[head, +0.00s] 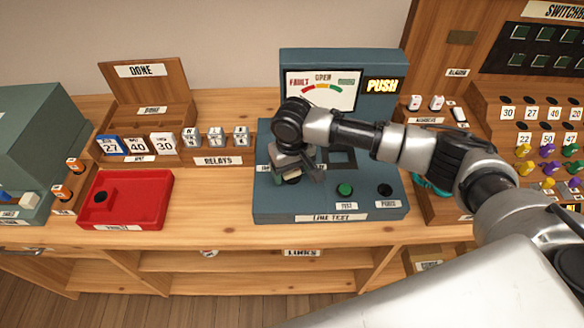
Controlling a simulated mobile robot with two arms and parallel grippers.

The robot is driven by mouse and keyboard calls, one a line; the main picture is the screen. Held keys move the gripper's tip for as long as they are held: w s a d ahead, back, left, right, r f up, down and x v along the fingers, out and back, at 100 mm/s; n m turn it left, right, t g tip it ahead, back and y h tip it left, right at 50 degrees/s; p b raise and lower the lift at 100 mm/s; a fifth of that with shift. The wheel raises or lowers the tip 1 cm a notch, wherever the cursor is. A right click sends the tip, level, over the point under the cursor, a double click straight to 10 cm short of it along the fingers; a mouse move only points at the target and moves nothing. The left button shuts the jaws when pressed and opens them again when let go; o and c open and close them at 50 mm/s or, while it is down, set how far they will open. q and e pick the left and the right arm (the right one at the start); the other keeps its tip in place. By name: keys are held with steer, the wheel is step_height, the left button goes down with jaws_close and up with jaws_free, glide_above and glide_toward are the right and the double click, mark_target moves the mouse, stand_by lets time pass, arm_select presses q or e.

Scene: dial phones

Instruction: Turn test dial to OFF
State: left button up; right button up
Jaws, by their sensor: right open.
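The blue-grey line test unit (328,207) stands on the wooden bench, labelled LINE TEST on its front edge. My right gripper (303,175) is open over the left part of this face. A dark round part (292,179) shows just under the gripper, mostly hidden, and I cannot tell whether it is touched or where it points. My left gripper is not in view.
The unit's upright meter (322,90) carries a PUSH sign. Numbered tags and coloured plugs (547,150) are at right. Bare bench lies between red tray and unit.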

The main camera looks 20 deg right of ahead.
steer(key=c, duration=0.9)
steer(key=shift+r, duration=0.1)
